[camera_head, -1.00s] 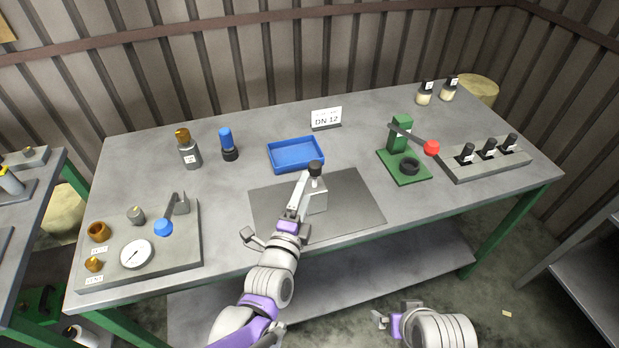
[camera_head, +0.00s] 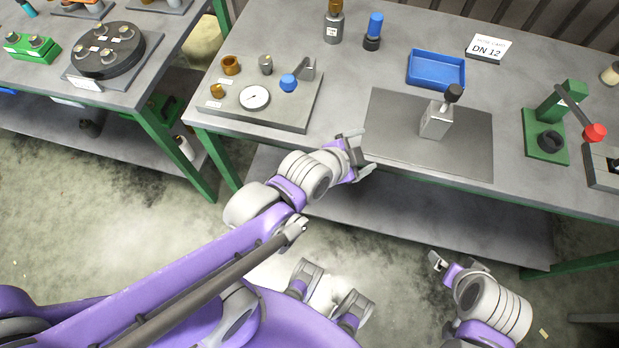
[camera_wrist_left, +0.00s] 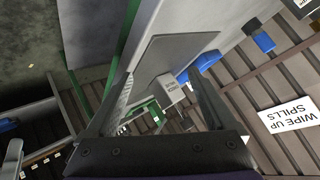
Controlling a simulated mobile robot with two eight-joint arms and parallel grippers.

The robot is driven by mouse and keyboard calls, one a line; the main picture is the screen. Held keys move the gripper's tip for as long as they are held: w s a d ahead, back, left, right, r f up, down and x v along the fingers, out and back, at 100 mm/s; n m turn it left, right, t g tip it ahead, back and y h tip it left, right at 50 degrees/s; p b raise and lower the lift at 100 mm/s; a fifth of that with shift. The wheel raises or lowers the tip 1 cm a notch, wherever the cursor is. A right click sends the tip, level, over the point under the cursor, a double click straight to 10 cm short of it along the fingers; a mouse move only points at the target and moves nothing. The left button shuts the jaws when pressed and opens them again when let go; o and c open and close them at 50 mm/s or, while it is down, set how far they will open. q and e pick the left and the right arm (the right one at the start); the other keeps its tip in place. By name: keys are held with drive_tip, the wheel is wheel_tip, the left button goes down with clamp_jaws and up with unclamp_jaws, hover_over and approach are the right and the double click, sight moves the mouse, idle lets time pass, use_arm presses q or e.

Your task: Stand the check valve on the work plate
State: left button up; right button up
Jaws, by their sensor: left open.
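The dark grey work plate (camera_head: 390,142) lies on the bench top. A pale grey block (camera_head: 437,122) with a black knob (camera_head: 453,92) stands upright on it, clear of any gripper. The wrist view shows a pale block (camera_wrist_left: 172,88) with small print between my fingers in the picture, but farther off. I cannot tell from its look whether this is the check valve. My left gripper (camera_head: 362,154) is open and empty at the bench's front edge, left of the plate. My right gripper (camera_head: 460,263) is low in front of the bench, its fingers apart and empty.
A grey board (camera_head: 275,112) with brass fittings, a gauge (camera_head: 254,97) and a blue-knobbed lever (camera_head: 289,83) is left of the plate. A blue tray (camera_head: 436,70) lies behind it. A green press (camera_head: 546,135) with a red knob stands right. Bare bench lies between board and plate.

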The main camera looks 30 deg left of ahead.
use_arm(q)
drive_tip(key=s+a+f+n+g+y, duration=0.1)
drive_tip(key=s+a+f+n+g, duration=0.1)
drive_tip(key=s, duration=0.4)
drive_tip(key=s+a+f+n+g+y, duration=0.1)
drive_tip(key=s+a+n+g, duration=0.2)
drive_tip(key=n, duration=0.4)
drive_tip(key=s+a, duration=0.1)
drive_tip(key=s, duration=0.1)
drive_tip(key=shift+s+a+f+n, duration=0.3)
drive_tip(key=shift+s+a+f, duration=0.05)
drive_tip(key=shift+a, duration=0.05)
